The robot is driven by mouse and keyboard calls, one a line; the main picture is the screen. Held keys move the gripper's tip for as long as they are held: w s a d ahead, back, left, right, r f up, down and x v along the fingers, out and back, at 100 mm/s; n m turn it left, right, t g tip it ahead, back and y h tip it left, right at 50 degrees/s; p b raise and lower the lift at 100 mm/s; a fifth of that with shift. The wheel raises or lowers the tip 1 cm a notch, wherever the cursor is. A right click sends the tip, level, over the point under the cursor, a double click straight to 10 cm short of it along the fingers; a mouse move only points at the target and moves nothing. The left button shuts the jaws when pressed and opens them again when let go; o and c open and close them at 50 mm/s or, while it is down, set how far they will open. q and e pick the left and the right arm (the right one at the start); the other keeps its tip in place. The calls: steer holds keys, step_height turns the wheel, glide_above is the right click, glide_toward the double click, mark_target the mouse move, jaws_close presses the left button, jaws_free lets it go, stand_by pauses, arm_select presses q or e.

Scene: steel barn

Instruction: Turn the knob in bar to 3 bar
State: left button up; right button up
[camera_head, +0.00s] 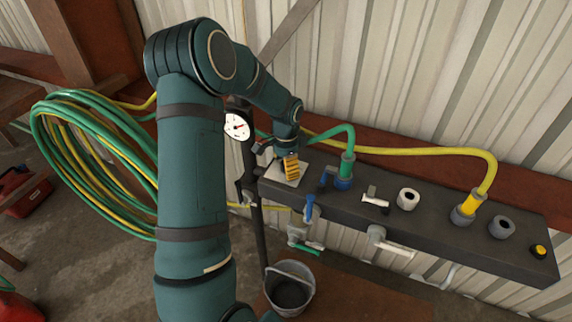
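My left arm reaches across the picture, and its gripper (286,153) points down over the left end of the dark bar. A yellow ribbed piece (291,168) shows directly under the gripper, above a light square plate (279,176). I cannot tell whether this piece is the knob or part of the gripper, nor whether the fingers are open or shut. No bar scale is readable on the plate. A round white gauge (237,126) with a red needle stands just left of the gripper; its numbers are too small to read. My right gripper is not in view.
The dark bar (455,237) carries a green hose (336,134) and a yellow hose (420,152) on fittings, grey sockets, taps, and a black-and-yellow button (539,251) at its right end. A bucket (290,288) stands below. Coiled hoses (75,150) hang at left.

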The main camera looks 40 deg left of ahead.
arm_select(q)
steer(key=shift+r, duration=0.1)
step_height(320, 180, up, 12)
stand_by(0.5)
stand_by(0.5)
